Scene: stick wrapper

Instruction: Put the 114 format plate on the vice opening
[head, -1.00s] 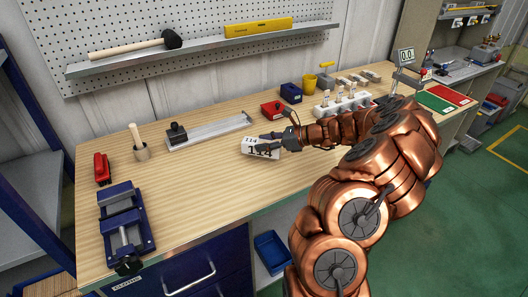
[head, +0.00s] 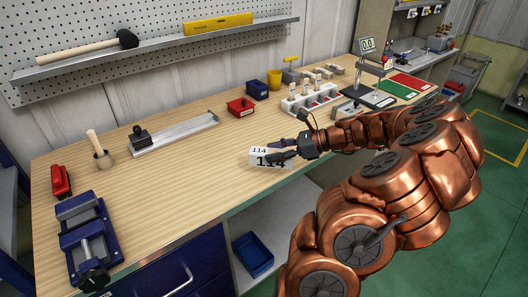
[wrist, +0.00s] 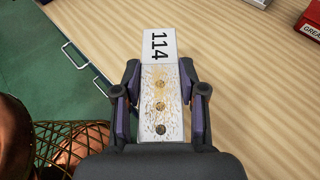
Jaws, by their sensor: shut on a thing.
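The 114 format plate (head: 262,158) is a white block with black "114" on its faces. My gripper (head: 283,151) is shut on it above the front part of the workbench. In the wrist view the plate (wrist: 159,47) lies between the two fingers of my gripper (wrist: 160,98), its "114" end sticking out beyond them; several round marks show along its worn top. The blue vice (head: 86,238) stands at the bench's left front corner, well to the left of my gripper. Its opening is hard to make out at this size.
On the wooden bench (head: 180,190), the middle between plate and vice is clear. A red item (head: 61,182) lies behind the vice.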

